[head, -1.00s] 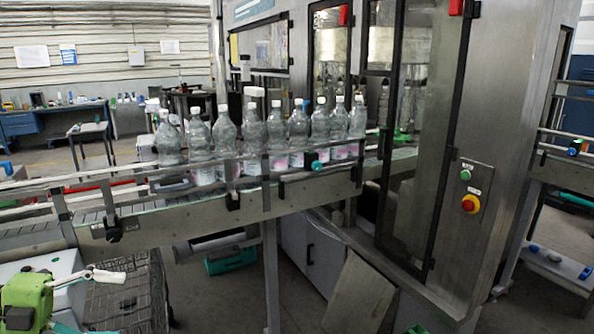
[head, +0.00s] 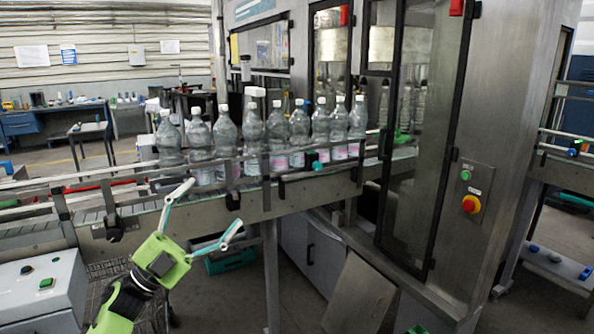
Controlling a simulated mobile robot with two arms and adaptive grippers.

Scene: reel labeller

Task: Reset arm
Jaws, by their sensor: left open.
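My left gripper (head: 208,216) shows in the head view at the lower left. It has a green body and two pale fingers with teal edges, spread apart. It is open and empty, in front of the conveyor's side rail and below the row of bottles. Its forearm comes up from the bottom edge. My right gripper is not in view.
Several clear bottles (head: 225,135) stand upright on the conveyor (head: 285,200). The labelling machine (head: 500,140) with glass doors and a red-and-yellow button (head: 471,204) stands right. A grey control box (head: 45,290) is at the lower left. A teal crate (head: 232,261) lies beneath the conveyor.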

